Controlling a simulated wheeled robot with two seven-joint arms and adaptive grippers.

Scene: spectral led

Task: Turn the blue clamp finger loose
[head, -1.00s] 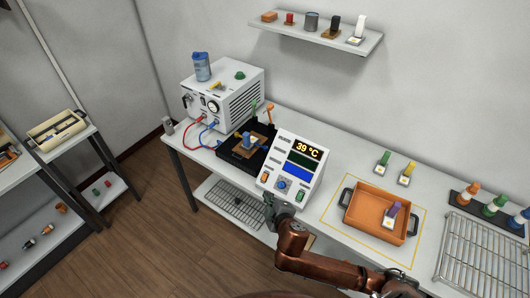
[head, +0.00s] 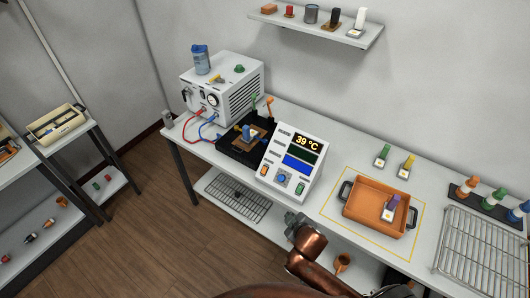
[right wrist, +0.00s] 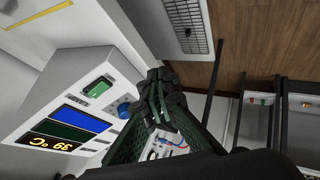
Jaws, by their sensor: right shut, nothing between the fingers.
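A small blue piece (head: 248,132), probably the blue clamp finger, stands on a brown plate on the black stage (head: 236,147) in the head view. It is too small to tell how it is fastened. My right gripper (head: 294,219) is in front of the table's front edge, below the controller and well apart from the stage. In the right wrist view its fingers (right wrist: 157,92) are together and empty, beside the controller. The clamp finger cannot be made out there. My left gripper is not in view.
The controller (head: 303,171) reads 39 °C and stands right of the stage; it also shows in the right wrist view (right wrist: 62,118). A white supply unit (head: 232,88) stands behind the stage, with red and blue cables. An orange tray (head: 365,207) stands farther right.

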